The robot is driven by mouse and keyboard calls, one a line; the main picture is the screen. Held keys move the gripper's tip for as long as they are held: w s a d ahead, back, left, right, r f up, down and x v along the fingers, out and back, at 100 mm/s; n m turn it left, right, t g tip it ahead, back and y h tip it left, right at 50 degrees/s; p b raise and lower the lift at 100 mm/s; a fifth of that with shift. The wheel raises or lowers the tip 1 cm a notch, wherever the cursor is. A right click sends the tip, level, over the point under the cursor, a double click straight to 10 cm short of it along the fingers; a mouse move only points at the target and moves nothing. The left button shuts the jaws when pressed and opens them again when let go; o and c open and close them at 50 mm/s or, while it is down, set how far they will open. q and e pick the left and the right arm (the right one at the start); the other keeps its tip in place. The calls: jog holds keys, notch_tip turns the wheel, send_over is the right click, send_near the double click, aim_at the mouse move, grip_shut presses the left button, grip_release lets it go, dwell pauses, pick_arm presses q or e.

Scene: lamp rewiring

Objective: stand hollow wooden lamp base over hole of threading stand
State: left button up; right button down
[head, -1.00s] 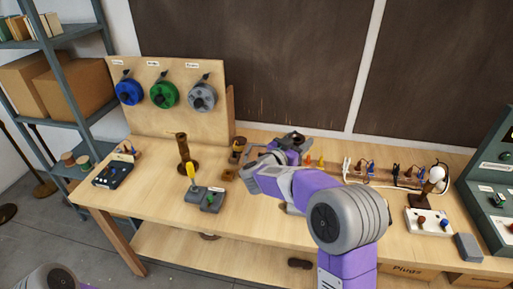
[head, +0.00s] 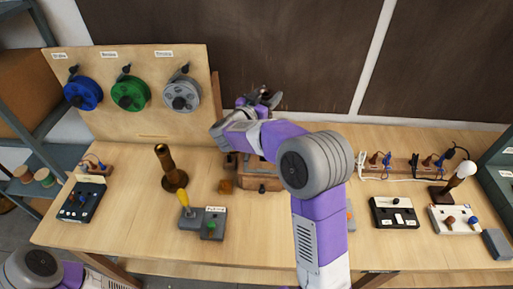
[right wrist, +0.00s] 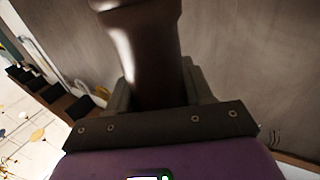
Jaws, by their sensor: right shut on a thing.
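My right gripper (head: 262,98) is raised near the back of the bench and shut on the dark brown wooden lamp base (right wrist: 150,50). In the right wrist view the lamp base rises from between the fingers as a smooth turned shaft with a collar; its far end is out of frame. In the head view it is mostly hidden by the gripper and wrist. A wooden box-like stand (head: 262,180), probably the threading stand, sits on the bench below my right forearm. My arm covers part of it, and I cannot see its hole. My left gripper is out of view.
A brown turned post (head: 170,170) stands to the left, behind a grey switch box with a yellow lever (head: 185,205). A small wooden block (head: 226,186) lies beside the stand. Spools (head: 130,94) hang on the back board. Electrical boxes (head: 395,212) fill the right side.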

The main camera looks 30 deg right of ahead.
notch_tip(320, 180, down, 9)
jog(key=shift+r+b, duration=0.1)
jog(key=shift+b, duration=0.55)
jog(key=shift+w+f, duration=0.1)
jog(key=shift+f, duration=0.35)
jog(key=shift+c, duration=2.3)
grip_release()
jog(key=shift+f, duration=0.2)
jog(key=shift+r, duration=0.25)
jog(key=v, duration=1.2)
